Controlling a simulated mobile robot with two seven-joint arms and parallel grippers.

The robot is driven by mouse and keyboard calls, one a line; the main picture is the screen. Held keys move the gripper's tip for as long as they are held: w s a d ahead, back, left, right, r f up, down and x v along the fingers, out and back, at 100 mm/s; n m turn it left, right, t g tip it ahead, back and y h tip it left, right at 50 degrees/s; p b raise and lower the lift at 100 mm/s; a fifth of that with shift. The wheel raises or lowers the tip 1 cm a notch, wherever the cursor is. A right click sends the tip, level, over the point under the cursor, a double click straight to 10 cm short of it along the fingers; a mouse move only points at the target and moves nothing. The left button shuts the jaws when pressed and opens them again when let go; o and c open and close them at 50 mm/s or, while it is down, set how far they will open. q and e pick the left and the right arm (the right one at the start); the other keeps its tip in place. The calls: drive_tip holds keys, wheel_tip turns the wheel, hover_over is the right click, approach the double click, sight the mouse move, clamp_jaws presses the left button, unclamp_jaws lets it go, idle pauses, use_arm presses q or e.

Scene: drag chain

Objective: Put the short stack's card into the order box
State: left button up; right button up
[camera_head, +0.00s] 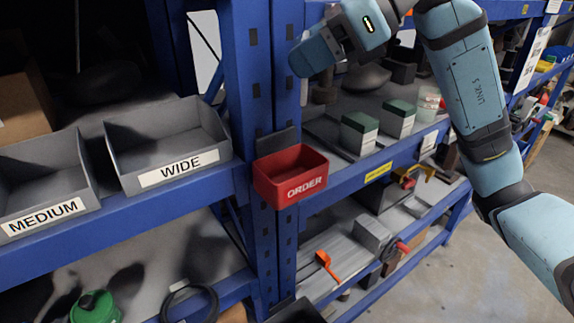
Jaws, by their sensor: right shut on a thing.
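The red order box (291,187) is fixed to the front of the blue post, and its visible inside looks empty. Two small stacks with dark green tops and white lower parts, the left stack (360,133) and the right stack (398,119), stand on the middle shelf to its right. I cannot tell which is shorter, and no card is clearly visible. My right gripper (323,78) is above and slightly right of the order box, apart from it. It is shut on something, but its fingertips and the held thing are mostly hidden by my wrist. My left gripper is out of view.
Grey bins marked WIDE (180,168) and MEDIUM (43,208) stand on the left shelf. The blue post (243,75) rises beside the order box. A yellow label (378,172) marks the shelf edge. The space in front of the order box is clear.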

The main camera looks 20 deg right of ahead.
drive_tip(key=shift+f+b, duration=1.45)
drive_tip(key=shift+f, duration=1.4)
drive_tip(key=o, duration=1)
drive_tip(key=shift+r, duration=0.1)
